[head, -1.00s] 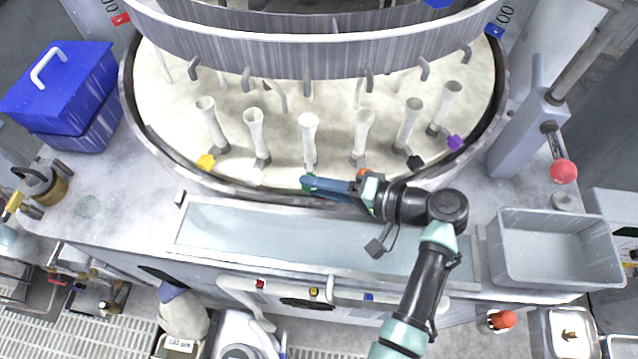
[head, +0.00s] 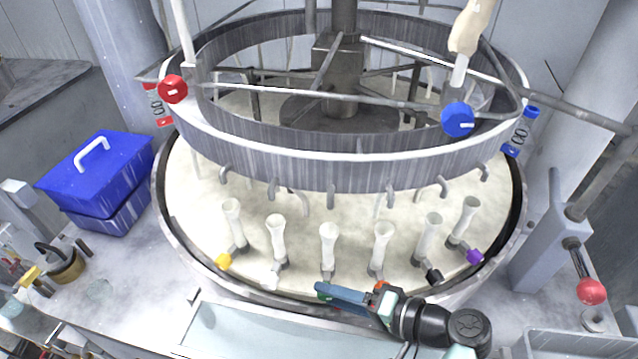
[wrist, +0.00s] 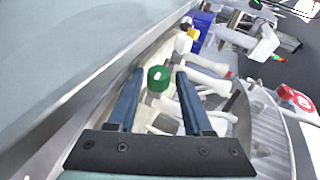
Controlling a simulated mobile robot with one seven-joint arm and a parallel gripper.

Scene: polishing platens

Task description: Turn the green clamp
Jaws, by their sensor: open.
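The green clamp (wrist: 158,79) is a small knob at the near rim of the platen. In the wrist view it lies between the tips of my two blue fingers, with a gap on both sides. My gripper (wrist: 159,73) is open and holds nothing. In the head view only a sliver of the green clamp (head: 321,292) shows at the end of my gripper (head: 320,288), whose fingers hide most of it. A white post (head: 328,250) stands just behind it.
Along the rim sit a yellow clamp (head: 223,261), a white clamp (head: 270,282), an orange-red clamp (head: 380,286) beside my gripper, a black clamp (head: 434,276) and a purple clamp (head: 474,256). The ring wall (head: 335,172) with hooks hangs above. A trough (head: 250,335) lies in front.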

